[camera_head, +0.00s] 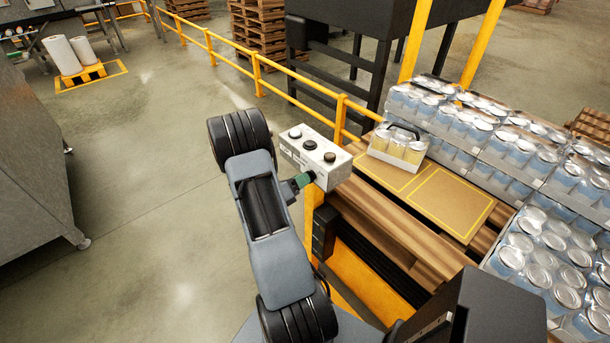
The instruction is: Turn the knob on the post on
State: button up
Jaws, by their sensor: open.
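A pale grey control box (318,158) sits at the top of a yellow post (313,222). The end of my arm, with a green part and a dark tip, is at the box's lower left side; my gripper (311,175) is there, open, mostly hidden and small. I cannot tell whether it touches the box.
A yellow railing (257,76) runs behind the box. To the right is a wooden pallet with a cardboard sheet (450,203), a handled pack of cans (398,146) and stacked wrapped cans (545,262). A grey machine (32,165) stands left. The floor between is clear.

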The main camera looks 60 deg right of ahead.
jog(key=shift+x, duration=1.1)
grip_shut()
